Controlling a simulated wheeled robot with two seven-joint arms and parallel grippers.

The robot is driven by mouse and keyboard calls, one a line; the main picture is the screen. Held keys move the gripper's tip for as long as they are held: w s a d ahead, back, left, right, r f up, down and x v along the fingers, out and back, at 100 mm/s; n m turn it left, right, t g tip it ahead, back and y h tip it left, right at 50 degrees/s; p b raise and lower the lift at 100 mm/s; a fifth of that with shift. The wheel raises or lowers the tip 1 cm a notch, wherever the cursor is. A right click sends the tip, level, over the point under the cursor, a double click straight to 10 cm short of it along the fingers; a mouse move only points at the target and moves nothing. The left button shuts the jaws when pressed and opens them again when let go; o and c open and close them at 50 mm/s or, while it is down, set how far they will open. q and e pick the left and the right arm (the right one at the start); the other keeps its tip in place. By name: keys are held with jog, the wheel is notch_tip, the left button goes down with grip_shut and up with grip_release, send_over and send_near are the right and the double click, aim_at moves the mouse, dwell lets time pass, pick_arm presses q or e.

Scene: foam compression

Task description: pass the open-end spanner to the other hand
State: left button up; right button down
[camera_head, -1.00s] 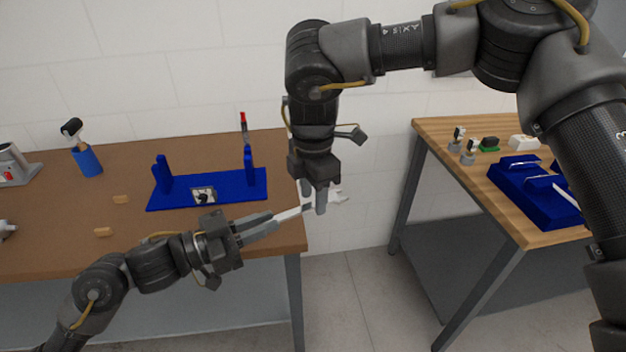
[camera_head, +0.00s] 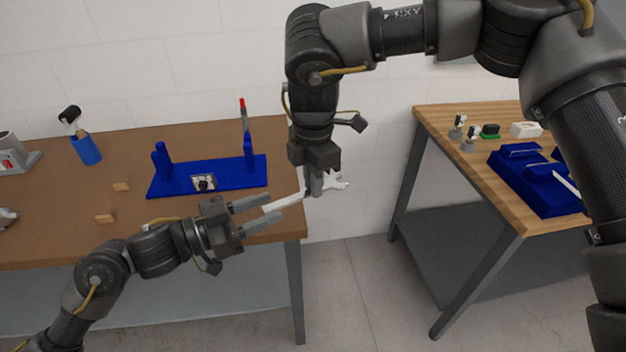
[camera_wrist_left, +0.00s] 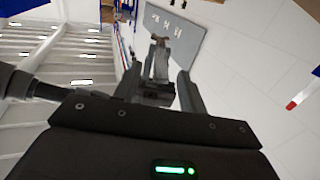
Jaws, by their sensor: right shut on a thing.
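The open-end spanner (camera_head: 335,182) is a pale metal tool held in the air off the right end of the brown table. My right gripper (camera_head: 316,186) points down and is shut on it near the forked head, which sticks out to the right. The handle runs left toward my left gripper (camera_head: 276,208). My left gripper is open, its two fingers spread apart with the handle's end between them and a visible gap to the lower finger. In the left wrist view the open fingers (camera_wrist_left: 160,88) show; the spanner there is hard to make out.
A wooden table (camera_head: 470,175) at right holds a blue rack (camera_head: 535,185). Between the tables is an open gap.

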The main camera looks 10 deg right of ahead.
pick_arm(q)
jog(key=v, duration=1.2)
jog(key=w+a+f+n+t+y, duration=0.15)
jog(key=f+n, duration=0.25)
jog(key=f, duration=0.4)
jog(key=w+f+n+t+y, duration=0.2)
jog(key=f+n, duration=0.2)
jog(key=f, duration=0.4)
jog(key=w+a+f+n+t+y, duration=0.1)
jog(key=f+n+t, duration=0.15)
jog(key=f, duration=0.65)
jog(key=s+a+f+n+g+y, duration=0.1)
jog(key=s+f+n+y, duration=0.15)
jog(key=f, duration=0.65)
jog(key=s+a+f+n+g+y, duration=0.1)
jog(key=s+a+f+n+y, duration=0.15)
jog(key=f, duration=0.65)
jog(key=s+a+f+g+y, duration=0.1)
jog(key=s+f+g+y, duration=0.3)
jog(key=s+f, duration=1.3)
jog(key=s+a+f+m+g+y, duration=0.1)
jog(key=s+f, duration=0.4)
jog(key=s, duration=0.5)
jog(key=s+a+f+m+g+y, duration=0.2)
jog(key=s+a+f+m+g, duration=0.1)
jog(key=s, duration=0.7)
notch_tip(320, 180, down, 2)
jog(key=shift+s+a+f+g, duration=0.1)
jog(key=shift+s+a+g, duration=0.3)
jog(key=shift+a+g, duration=0.4)
